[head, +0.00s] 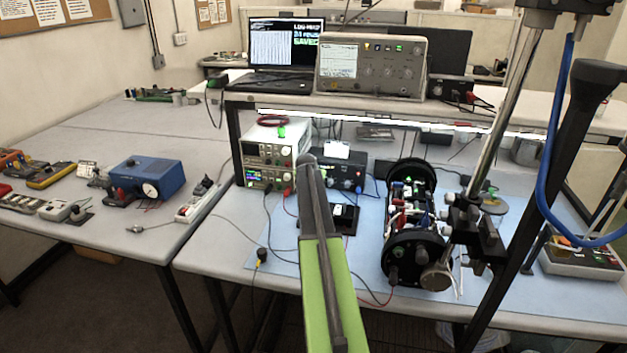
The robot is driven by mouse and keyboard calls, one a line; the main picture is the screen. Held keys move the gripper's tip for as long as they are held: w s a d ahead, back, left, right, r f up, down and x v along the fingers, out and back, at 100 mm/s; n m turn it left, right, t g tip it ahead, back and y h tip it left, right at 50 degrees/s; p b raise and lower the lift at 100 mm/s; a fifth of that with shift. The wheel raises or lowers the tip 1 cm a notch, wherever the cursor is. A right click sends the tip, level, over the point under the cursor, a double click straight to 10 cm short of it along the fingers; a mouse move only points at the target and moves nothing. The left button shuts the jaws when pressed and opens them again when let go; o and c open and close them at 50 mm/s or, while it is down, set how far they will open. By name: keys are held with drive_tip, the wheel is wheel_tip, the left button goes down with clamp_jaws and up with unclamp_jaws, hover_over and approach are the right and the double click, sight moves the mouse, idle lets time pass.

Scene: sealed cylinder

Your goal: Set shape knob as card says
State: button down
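A dark box with a blue front and several small knobs (347,178) stands on the blue mat under the shelf. A white card (337,150) stands on top of it; its writing is too small to read. Which knob is the shape knob cannot be told. My green and black arm reaches up from the bottom middle. My gripper (307,160) is at its far end, in front of the box's left part and overlapping it in the picture. Its fingers are too small to tell open from shut, and contact with a knob cannot be told.
A white power supply (267,155) stands left of the box. A black open-framed cylinder (412,220) stands to the right, with a metal pole beside it. A small black tray (343,218) lies between. Cables cross the mat (290,245). An oscilloscope (370,67) sits on the shelf.

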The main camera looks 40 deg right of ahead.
drive_tip(key=shift+w+a, duration=0.1)
drive_tip(key=shift+a, duration=0.05)
drive_tip(key=c, duration=1.2)
unclamp_jaws()
drive_tip(key=shift+r, duration=0.1)
drive_tip(key=shift+c, duration=0.2)
drive_tip(key=p+v, duration=1.2)
drive_tip(key=v, duration=0.5)
drive_tip(key=shift+a, duration=0.2)
